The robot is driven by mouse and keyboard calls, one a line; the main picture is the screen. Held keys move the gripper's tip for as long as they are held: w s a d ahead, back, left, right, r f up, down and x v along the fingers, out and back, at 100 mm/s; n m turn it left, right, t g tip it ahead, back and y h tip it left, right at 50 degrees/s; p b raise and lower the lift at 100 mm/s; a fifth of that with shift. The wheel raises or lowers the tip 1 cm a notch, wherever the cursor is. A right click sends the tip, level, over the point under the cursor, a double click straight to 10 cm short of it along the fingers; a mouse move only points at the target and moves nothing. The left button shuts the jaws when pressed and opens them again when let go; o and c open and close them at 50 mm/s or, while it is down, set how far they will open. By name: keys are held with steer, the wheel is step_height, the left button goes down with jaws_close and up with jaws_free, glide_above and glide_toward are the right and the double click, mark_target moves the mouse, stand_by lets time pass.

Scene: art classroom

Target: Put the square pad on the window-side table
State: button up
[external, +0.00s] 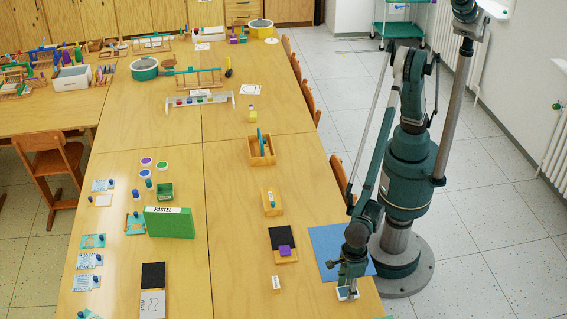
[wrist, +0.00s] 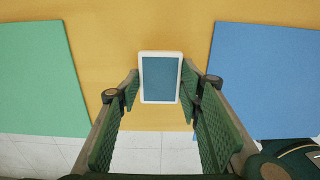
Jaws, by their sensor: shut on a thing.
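The pad, a small rectangle with a white rim and blue-teal face, shows in the wrist view (wrist: 160,78) between my fingertips. In the external view the pad (external: 346,294) is a small white-edged piece under my gripper (external: 347,285), near the right edge of the large wooden table (external: 235,230). My gripper is shut on the pad by its two sides. I cannot tell whether its underside touches the tabletop. That table stands nearest the right wall with its radiators; no window pane is clearly visible.
A blue sheet (external: 327,243) lies beside my gripper, and a green sheet (wrist: 38,75) lies on the other side. A black-and-wood tray with a purple block (external: 285,250), a small white block (external: 276,283) and wooden boxes (external: 261,150) stand to the left. Bare wood lies between them.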

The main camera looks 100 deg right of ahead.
steer(key=shift+f, duration=0.15)
steer(key=o, duration=1)
steer(key=shift+c, duration=0.2)
step_height(320, 180, up, 12)
steer(key=p, duration=0.2)
stand_by(0.7)
steer(key=shift+d+r, duration=0.1)
steer(key=shift+r, duration=0.1)
